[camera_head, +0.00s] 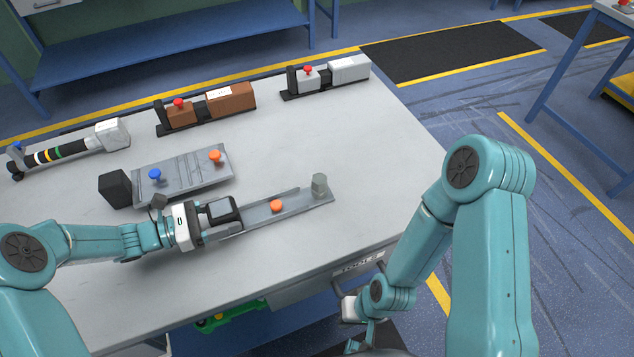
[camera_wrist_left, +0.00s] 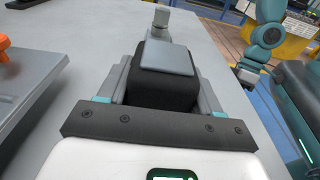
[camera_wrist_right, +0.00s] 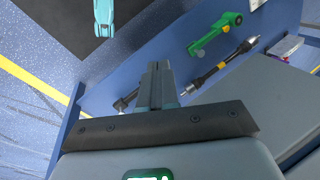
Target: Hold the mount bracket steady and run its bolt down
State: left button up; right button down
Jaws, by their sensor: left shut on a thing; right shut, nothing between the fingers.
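The mount bracket looks to be the long grey channel (camera_head: 296,202) lying on the workbench, with an orange knob (camera_head: 277,206) on it. A grey hex-headed bolt (camera_head: 319,185) stands upright at its far right end; it also shows in the left wrist view (camera_wrist_left: 161,17). My left gripper (camera_head: 216,211) is shut on the black block (camera_wrist_left: 165,80) at the bracket's near left end, one finger on each side. My right gripper (camera_wrist_right: 156,85) is shut and empty, low beyond the bench's front edge, well away from the bolt.
A grey plate (camera_head: 187,185) with blue and orange knobs and a black cube (camera_head: 116,188) lie behind the bracket. Brown (camera_head: 231,98) and grey (camera_head: 348,69) units and a striped tool (camera_head: 62,152) line the back. The bench (camera_head: 380,150) is clear at right. A green tool (camera_wrist_right: 213,36) lies below.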

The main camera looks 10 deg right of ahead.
dwell(0.4)
jog(key=c, duration=1.4)
grip_release()
jog(key=shift+c, duration=0.2)
jog(key=o, duration=0.5)
jog(key=shift+w+r+n, duration=0.2)
jog(key=shift+r+n, duration=0.05)
jog(key=shift+n, duration=0.05)
jog(key=shift+o, duration=0.7)
jog(key=w+a+r+n+g, duration=0.1)
jog(key=w+a+r+n, duration=0.2)
jog(key=r+n, duration=0.5)
notch_tip(320, 180, up, 2)
jog(key=shift+a+r+n+g, duration=0.2)
jog(key=shift+a+n+g, duration=0.15)
jog(key=shift+a, duration=0.3)
notch_tip(320, 180, up, 18)
jog(key=t+h, duration=0.2)
jog(key=t, duration=0.2)
send_over(323, 181)
jog(key=s+d, duration=0.2)
jog(key=shift+n, duration=0.45)
jog(key=shift+a+x, duration=0.1)
jog(key=shift+x, duration=2.15)
jog(key=shift+a+x, duration=0.15)
jog(key=shift+x, duration=2.1)
